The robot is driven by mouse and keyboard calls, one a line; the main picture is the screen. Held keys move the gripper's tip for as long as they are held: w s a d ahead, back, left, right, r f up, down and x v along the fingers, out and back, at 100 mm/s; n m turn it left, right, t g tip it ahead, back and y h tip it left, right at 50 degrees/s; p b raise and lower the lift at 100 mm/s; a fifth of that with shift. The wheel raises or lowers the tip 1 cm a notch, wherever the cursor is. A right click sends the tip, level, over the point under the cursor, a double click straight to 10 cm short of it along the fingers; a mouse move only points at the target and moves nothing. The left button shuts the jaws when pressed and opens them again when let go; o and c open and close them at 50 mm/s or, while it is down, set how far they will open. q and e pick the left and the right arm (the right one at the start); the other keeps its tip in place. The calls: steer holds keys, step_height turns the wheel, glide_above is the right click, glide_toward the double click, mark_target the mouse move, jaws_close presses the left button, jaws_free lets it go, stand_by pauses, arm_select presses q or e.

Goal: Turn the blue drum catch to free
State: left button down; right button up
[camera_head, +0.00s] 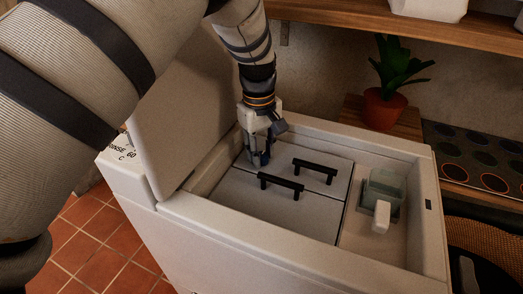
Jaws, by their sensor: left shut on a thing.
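A white top-loading machine (290,247) stands open, with its lid (183,110) raised at the left. Inside are two pale drum flaps, a front one (238,208) and a back one (338,166), each with a black bar handle. My left gripper (261,160) reaches down from above at the left end of the flaps. It is shut on a small dark bluish thing there, which looks like the blue drum catch. The fingers hide most of it, so its turn cannot be read. My right gripper is not in view.
A grey-green box with a white tab (381,216) sits in the machine's right compartment. A potted plant (383,108) stands on a wooden surface behind. A dark panel with round spots (484,150) is at the right. A wooden shelf (420,27) runs above.

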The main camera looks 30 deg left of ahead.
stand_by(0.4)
arm_select(q)
steer(key=c, duration=1.3)
jaws_free()
steer(key=r, duration=1.2)
steer(key=shift+s+a, duration=0.15)
steer(key=shift+s, duration=0.05)
